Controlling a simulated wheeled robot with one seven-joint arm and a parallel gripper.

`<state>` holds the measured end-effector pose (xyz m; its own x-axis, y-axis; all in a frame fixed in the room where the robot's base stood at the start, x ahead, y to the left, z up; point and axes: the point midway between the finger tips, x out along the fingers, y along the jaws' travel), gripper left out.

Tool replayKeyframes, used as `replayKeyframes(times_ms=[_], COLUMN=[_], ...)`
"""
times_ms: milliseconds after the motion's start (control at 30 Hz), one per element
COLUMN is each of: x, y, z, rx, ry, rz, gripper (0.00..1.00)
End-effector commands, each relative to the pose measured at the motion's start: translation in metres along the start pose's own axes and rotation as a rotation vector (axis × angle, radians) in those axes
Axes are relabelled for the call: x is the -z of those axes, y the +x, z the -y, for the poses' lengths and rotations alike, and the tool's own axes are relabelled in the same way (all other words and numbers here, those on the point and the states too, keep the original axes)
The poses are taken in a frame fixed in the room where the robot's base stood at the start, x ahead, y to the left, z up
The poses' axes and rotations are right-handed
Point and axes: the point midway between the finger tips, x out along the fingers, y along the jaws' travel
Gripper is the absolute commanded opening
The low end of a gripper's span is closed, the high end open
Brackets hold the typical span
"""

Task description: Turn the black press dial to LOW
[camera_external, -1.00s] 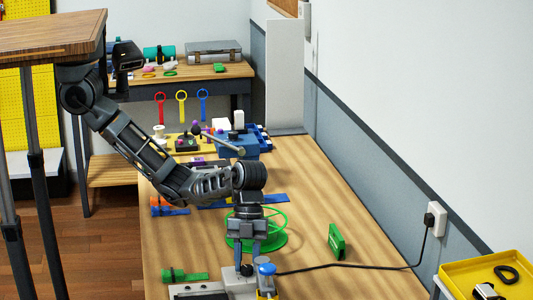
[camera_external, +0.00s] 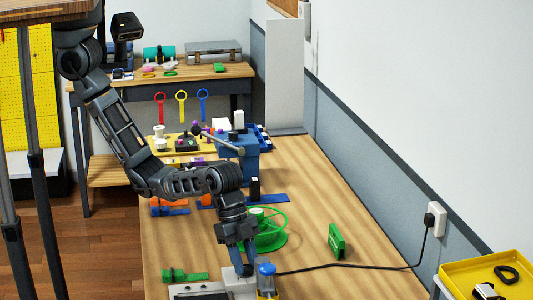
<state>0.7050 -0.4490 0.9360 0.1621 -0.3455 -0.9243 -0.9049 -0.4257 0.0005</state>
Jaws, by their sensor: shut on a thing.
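The press (camera_external: 238,286), a pale grey machine with a blue-topped part (camera_external: 266,268) on its right, stands at the near edge of the bench. My gripper (camera_external: 243,270) points down onto the top of the press and is shut on the black press dial. The fingers cover nearly all of the dial, so its pointer and any LOW mark cannot be read.
A green spool (camera_external: 268,232) stands just behind my gripper. A green clamp-like piece (camera_external: 184,275) lies left of the press. A black cable (camera_external: 345,262) runs right to the wall socket (camera_external: 437,218). A green block (camera_external: 337,242) and yellow tray (camera_external: 470,262) are at right.

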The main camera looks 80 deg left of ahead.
Motion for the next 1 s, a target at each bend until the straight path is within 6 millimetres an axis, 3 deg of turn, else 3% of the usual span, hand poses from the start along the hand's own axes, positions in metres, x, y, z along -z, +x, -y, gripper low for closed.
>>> replayKeyframes(times_ms=[600, 633, 867, 1000], x=[0.0016, 0.0016, 0.0009, 0.0006], y=[-0.0008, -0.0008, -0.0004, -0.0002], z=[0.0001, 0.0001, -0.0001, -0.0002], rx=[0.017, 0.017, 0.016, 0.016], ry=[-0.037, -0.037, -0.037, -0.037], rz=[-0.005, -0.005, -0.003, -0.002], gripper=[0.03, 0.36, 0.58, 0.59])
